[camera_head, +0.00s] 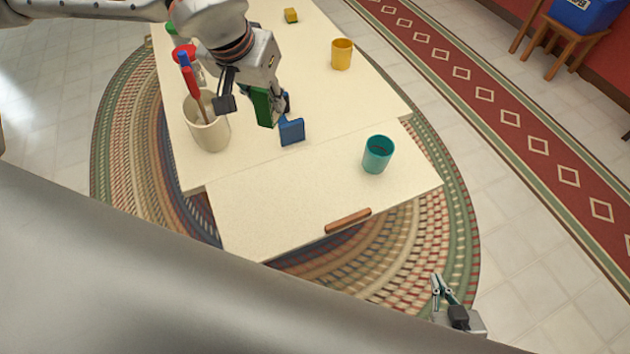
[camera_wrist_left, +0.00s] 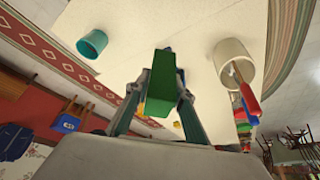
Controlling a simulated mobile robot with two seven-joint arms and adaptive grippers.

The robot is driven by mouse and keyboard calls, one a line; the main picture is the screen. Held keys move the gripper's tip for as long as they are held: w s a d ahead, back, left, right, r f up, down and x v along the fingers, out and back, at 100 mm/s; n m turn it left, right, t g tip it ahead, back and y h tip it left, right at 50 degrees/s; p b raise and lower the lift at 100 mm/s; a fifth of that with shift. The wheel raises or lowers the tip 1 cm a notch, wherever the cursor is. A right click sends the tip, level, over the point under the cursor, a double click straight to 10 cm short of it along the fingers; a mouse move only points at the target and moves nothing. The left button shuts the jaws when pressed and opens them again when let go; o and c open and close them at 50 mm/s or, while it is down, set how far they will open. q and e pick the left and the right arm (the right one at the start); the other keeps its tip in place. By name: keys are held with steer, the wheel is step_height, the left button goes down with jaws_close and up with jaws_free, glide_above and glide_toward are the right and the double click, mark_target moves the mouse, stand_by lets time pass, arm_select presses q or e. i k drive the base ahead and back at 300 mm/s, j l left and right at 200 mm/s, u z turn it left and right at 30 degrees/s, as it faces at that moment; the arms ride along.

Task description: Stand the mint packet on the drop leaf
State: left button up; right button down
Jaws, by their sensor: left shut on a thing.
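My left gripper (camera_head: 255,104) is shut on the green mint packet (camera_head: 264,108) and holds it over the table, near the seam with the drop leaf. In the left wrist view the mint packet (camera_wrist_left: 164,88) sits between the two fingers of my left gripper (camera_wrist_left: 160,82). The drop leaf (camera_head: 290,200) is the pale near section of the table, with a brown handle (camera_head: 348,221) at its front edge. My right gripper (camera_head: 445,290) is at the lower right, off the table and apart from everything; its finger gap is too small to judge.
A teal cup (camera_head: 378,154) stands on the leaf's right part. A blue item (camera_head: 291,131) stands near the seam, close to the mint packet. A cream crock (camera_head: 207,125) with utensils is at left, a yellow cup (camera_head: 342,54) farther back. The leaf's left and middle are clear.

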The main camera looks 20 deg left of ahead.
mark_target(282, 200)
steer(key=k+j+z, duration=0.1)
steer(key=j, duration=0.3)
steer(key=j+z, duration=0.1)
steer(key=j, duration=0.25)
steer(key=k+j, duration=0.2)
steer(key=j, duration=0.15)
steer(key=k+j+z, duration=0.15)
steer(key=j, duration=0.25)
steer(key=i, duration=0.05)
